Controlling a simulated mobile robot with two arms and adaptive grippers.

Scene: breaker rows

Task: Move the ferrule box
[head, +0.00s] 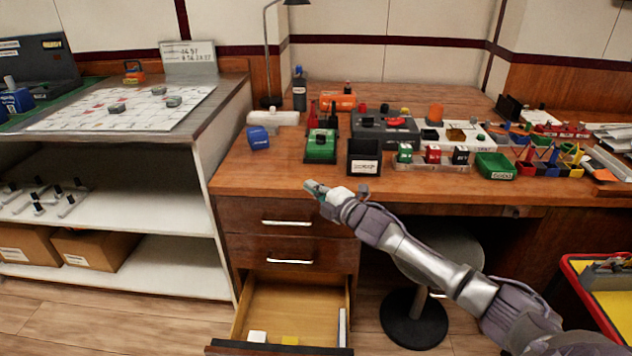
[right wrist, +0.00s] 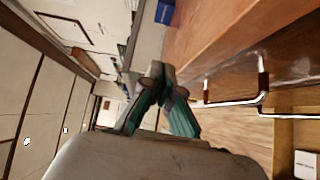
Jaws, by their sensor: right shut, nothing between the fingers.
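No label in the pictures is clear enough to tell which thing is the ferrule box. A small blue box (head: 258,137) sits at the desk's left front, and it also shows at the top of the right wrist view (right wrist: 165,12). A small white box (head: 257,336) lies in the open bottom drawer, and it shows at the lower right of the right wrist view (right wrist: 307,164). My right gripper (head: 315,188) is shut and empty at the desk's front edge, above the drawers and apart from both boxes. My left gripper is out of view.
The bottom drawer (head: 290,309) stands pulled out; the two above are closed. The desk (head: 440,187) carries a green stripper-like item (head: 321,147), a black labelled holder (head: 364,157), breakers and a green bin (head: 495,165). A stool (head: 440,256) stands beneath.

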